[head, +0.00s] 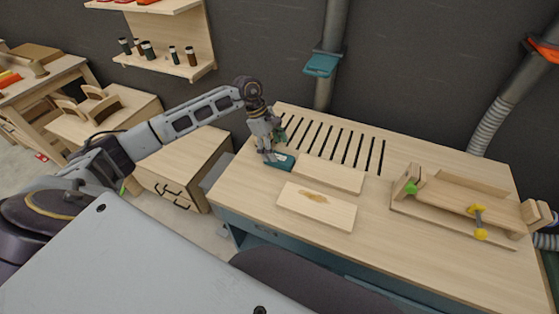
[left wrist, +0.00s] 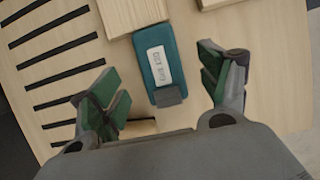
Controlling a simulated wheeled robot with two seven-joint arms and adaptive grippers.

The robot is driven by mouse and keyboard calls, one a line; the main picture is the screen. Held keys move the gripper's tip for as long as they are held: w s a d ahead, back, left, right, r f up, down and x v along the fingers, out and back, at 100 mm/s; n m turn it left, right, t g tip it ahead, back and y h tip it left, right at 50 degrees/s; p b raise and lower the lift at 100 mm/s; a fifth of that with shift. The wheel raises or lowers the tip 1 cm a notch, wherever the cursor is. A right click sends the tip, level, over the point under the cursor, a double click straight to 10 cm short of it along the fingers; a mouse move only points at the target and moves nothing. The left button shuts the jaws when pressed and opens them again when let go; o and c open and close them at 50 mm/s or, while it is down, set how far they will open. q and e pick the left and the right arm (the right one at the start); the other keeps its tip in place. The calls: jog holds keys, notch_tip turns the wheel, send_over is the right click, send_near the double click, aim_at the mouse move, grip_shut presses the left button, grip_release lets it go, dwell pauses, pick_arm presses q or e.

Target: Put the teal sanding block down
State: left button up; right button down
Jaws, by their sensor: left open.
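The teal sanding block (head: 281,161) lies flat on the wooden worktable (head: 424,262), near its left end. In the left wrist view the teal sanding block (left wrist: 159,62) shows a white label and a dark grey end piece. My left gripper (head: 268,156) is just above and behind it in the head view. In the left wrist view my left gripper (left wrist: 162,93) is open, with its green-padded fingers on either side of the block's near end and apart from it. My right gripper is not in view.
Two light boards lie right of the block, a plain one (head: 329,174) and one with a brown stain (head: 316,206). Dark slots (head: 335,143) cut the table behind. A wooden clamping jig (head: 465,206) stands at the right. The table's front right is clear.

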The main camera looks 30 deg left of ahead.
aim_at(280, 157)
pick_arm(q)
jog(key=shift+p+x, duration=0.8)
jog(key=shift+x, duration=1.7)
jog(key=shift+a+f, duration=0.1)
jog(key=shift+a, duration=0.1)
jog(key=c, duration=1.2)
jog(key=shift+w+r, duration=0.1)
jog(key=shift+r, duration=0.1)
jog(key=shift+r+b, duration=0.95)
jog(key=shift+r, duration=3.9)
